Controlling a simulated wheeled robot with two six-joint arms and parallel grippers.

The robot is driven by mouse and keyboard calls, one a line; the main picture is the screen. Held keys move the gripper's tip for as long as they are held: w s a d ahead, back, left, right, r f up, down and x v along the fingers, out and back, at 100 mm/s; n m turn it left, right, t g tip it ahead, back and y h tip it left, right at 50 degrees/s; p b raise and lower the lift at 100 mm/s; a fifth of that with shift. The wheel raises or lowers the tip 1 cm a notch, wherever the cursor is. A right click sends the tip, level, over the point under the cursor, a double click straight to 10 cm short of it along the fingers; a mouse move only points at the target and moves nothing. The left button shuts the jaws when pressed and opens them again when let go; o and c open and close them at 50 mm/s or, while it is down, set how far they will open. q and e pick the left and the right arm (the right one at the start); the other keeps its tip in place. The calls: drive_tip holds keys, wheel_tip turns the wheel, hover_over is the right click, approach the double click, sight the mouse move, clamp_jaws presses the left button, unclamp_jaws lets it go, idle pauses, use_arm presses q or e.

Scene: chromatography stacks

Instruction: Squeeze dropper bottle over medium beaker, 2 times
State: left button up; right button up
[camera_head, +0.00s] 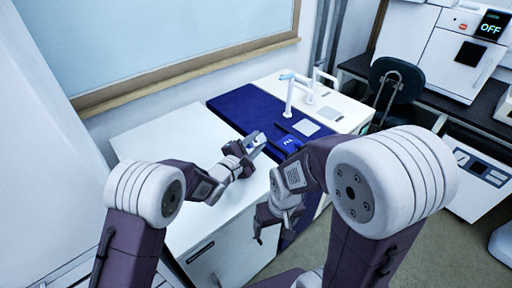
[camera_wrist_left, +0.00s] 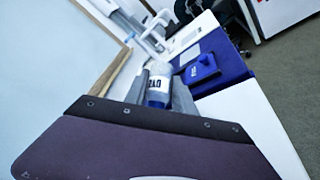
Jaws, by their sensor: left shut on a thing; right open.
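My left gripper (camera_head: 254,146) is shut on a small white dropper bottle (camera_wrist_left: 158,86) with a blue label and dark lettering. The left wrist view shows the bottle between the two grey fingers. In the head view the bottle (camera_head: 257,139) is small and partly hidden by the fingers. It is held above the white worktop, near the edge of the dark blue surface. My right gripper (camera_head: 261,230) is open and empty, lower, near the front edge of the white cabinet. I cannot make out a medium beaker in either view.
A blue box (camera_head: 290,143) with white lettering sits on the dark blue surface (camera_head: 240,108), right of the left gripper. White tap-like fittings (camera_head: 289,98) stand behind it. The white worktop (camera_head: 165,128) is clear at left. A dark chair (camera_head: 397,82) stands at back right.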

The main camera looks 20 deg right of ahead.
use_arm(q)
drive_tip(key=shift+f+b, duration=0.1)
drive_tip(key=shift+b, duration=1.1)
drive_tip(key=shift+r+t+h+b, duration=0.2)
drive_tip(key=shift+t+h+b, duration=0.1)
clamp_jaws()
unclamp_jaws()
idle(0.9)
